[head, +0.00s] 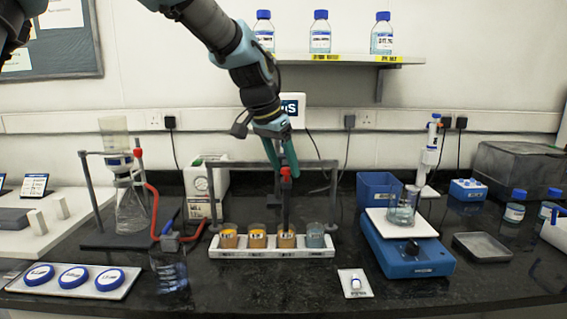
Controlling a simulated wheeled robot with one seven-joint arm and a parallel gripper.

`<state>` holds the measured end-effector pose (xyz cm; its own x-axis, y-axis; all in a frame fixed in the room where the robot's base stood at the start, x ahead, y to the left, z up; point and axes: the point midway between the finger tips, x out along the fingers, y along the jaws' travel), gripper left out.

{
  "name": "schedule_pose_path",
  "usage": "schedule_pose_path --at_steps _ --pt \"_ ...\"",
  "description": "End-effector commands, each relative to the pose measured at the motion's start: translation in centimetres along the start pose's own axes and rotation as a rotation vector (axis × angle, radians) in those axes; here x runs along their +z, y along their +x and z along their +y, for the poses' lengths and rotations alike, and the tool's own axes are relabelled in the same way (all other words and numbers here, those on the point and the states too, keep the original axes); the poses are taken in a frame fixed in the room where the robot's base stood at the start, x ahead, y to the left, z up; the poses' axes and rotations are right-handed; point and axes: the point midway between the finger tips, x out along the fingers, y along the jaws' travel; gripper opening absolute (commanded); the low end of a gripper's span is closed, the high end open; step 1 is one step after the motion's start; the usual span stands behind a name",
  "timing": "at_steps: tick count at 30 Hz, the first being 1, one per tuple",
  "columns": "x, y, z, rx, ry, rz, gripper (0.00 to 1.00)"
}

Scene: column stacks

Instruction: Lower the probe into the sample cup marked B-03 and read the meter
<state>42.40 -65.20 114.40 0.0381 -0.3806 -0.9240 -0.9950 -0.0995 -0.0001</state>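A dark upright probe with a red top (286,173) stands over the third cup from the left (287,240). Its lower end meets the cup in the picture; I cannot tell how deep it sits. My gripper (286,170) points down with its teal fingers on either side of the red top; whether they clamp it is unclear. Two more amber cups (228,239) (257,239) and a bluish cup (315,239) share the white rack (272,253). The cup labels are too small to read. The white meter (291,106) is on the wall behind, partly covered by my arm; only "µS" shows.
A grey frame (334,180) stands over the rack. A blue stirrer (408,255) with a beaker (403,212) is to the right, and a flask stand (88,185) with a red hose is to the left. A small white card (355,284) lies in front. Bare black bench lies at front centre.

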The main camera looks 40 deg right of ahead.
Motion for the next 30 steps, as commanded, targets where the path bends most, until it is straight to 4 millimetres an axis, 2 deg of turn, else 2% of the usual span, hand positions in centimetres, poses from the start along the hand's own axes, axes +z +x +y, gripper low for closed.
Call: schedule_pose_path --at_steps 2,16,30 --pt "0.00 -0.02 0.00 0.000 0.000 0.000 0.54" --pt "-0.01 -0.04 0.00 0.000 0.000 0.000 0.01" --pt "-0.02 -0.05 0.00 0.000 0.000 0.000 0.00"
